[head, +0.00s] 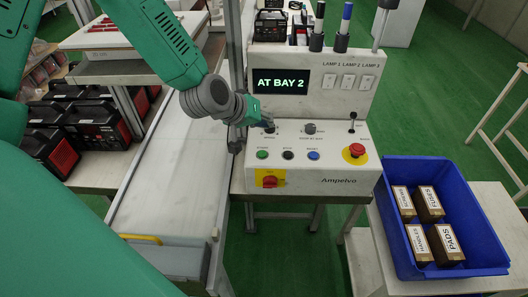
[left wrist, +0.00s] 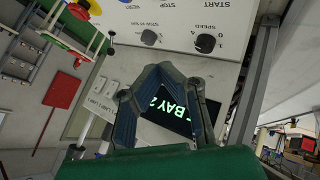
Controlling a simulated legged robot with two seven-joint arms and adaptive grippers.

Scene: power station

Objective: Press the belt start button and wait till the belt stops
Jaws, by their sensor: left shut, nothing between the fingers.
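The control console (head: 325,170) stands mid-view, its screen (head: 280,81) reading "AT BAY 2". Its front panel has a green button (head: 262,154), a black button (head: 288,155) and a blue button (head: 313,155), plus a red mushroom button (head: 355,150). The left wrist view shows START and STOP lettering, a speed knob (left wrist: 205,43) and a second knob (left wrist: 150,38). My left gripper (head: 268,126) is shut and empty, above and behind the green button, near the speed knob. It also shows in the left wrist view (left wrist: 168,70). The pale belt (head: 165,190) runs left of the console. My right gripper is out of view.
A red rotary switch on a yellow plate (head: 270,180) is low on the console. A blue crate (head: 395,250) with labelled boxes stands at right. Black-and-red units (head: 95,125) fill shelving at left. Marker-like posts (head: 342,35) stand on the console top.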

